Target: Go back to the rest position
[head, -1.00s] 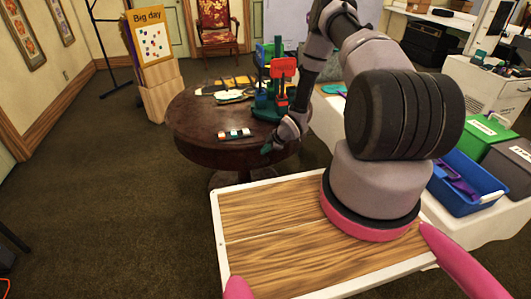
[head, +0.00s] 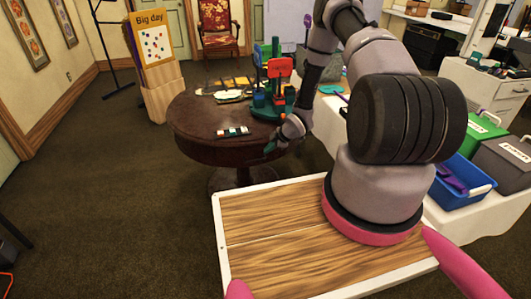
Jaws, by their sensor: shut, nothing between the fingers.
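My gripper (head: 270,147) shows in the head view at the end of my arm, pointing down and to the left. It is shut and empty. It hangs near the right front edge of the round dark wooden table (head: 190,125), apart from the things on it. My arm reaches up from its base and bends over before coming down to the gripper. The fingertips are small and dark green in this view.
The table carries a green and red rack (head: 275,85), a striped strip (head: 232,132) and several flat items. A white-clothed table with a blue bin (head: 462,190) and a green-lidded box (head: 480,127) stands right. Carpet (head: 110,200) is clear at left.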

